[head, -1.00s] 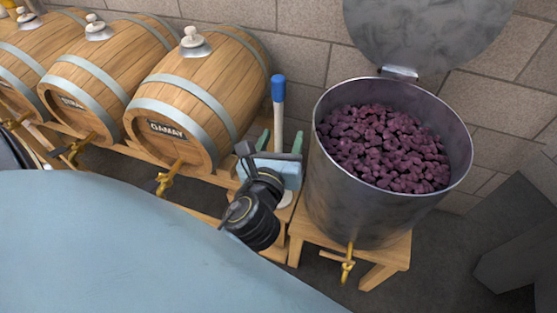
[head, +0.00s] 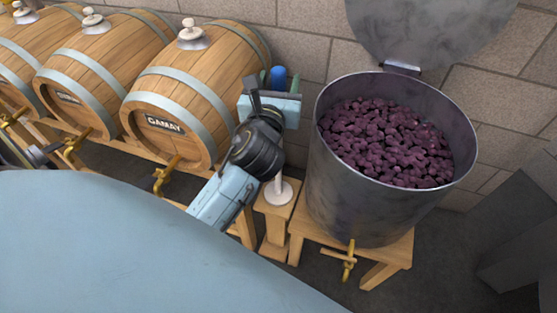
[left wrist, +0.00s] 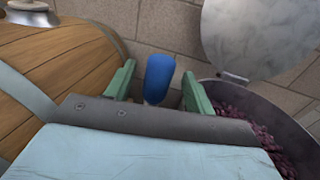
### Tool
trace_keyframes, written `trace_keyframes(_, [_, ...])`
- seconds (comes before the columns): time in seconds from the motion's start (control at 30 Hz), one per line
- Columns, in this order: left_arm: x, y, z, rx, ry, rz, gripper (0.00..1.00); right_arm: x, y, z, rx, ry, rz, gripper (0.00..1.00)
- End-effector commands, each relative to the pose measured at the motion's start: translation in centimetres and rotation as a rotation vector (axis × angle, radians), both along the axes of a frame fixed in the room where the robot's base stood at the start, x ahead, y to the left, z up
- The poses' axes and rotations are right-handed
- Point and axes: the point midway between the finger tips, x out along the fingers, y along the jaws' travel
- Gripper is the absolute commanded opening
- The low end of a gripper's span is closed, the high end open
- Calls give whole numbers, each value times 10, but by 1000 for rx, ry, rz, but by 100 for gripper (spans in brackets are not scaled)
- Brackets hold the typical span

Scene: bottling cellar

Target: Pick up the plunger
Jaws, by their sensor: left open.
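The plunger stands upright on a small wooden stand (head: 270,225) between the GAMAY barrel and the steel vat. Its blue handle (head: 279,73) shows at the top and its white round foot (head: 279,193) at the bottom; my left gripper hides most of the shaft. In the left wrist view the blue handle (left wrist: 159,78) appears between the two green fingers, with gaps on both sides. My left gripper (head: 278,82) is open, up near the handle, and holds nothing. My right gripper is not in view.
The steel vat (head: 350,205) full of dark grapes (head: 385,145) stands close to the right, its lid (head: 430,30) raised. The GAMAY barrel (head: 200,90) is close to the left, with a brass tap (head: 166,175). A stone wall (head: 310,45) is behind.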

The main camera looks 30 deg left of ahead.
Motion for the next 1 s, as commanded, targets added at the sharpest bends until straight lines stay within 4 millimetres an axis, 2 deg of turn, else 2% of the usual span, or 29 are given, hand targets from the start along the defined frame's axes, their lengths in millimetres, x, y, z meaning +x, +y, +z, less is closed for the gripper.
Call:
trace_keyframes(0.2, [26, 13, 0, -1, -1, 0, 54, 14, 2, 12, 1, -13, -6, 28])
trace_keyframes(0.5, [30, 15, 1, 0, 0, -1, 54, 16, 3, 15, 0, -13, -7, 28])
trace_keyframes(0.9, [30, 15, 1, 0, 0, -1, 3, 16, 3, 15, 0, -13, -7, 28])
trace_keyframes(1.0, [30, 14, 2, 1, -4, -1, 3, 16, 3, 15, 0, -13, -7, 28])
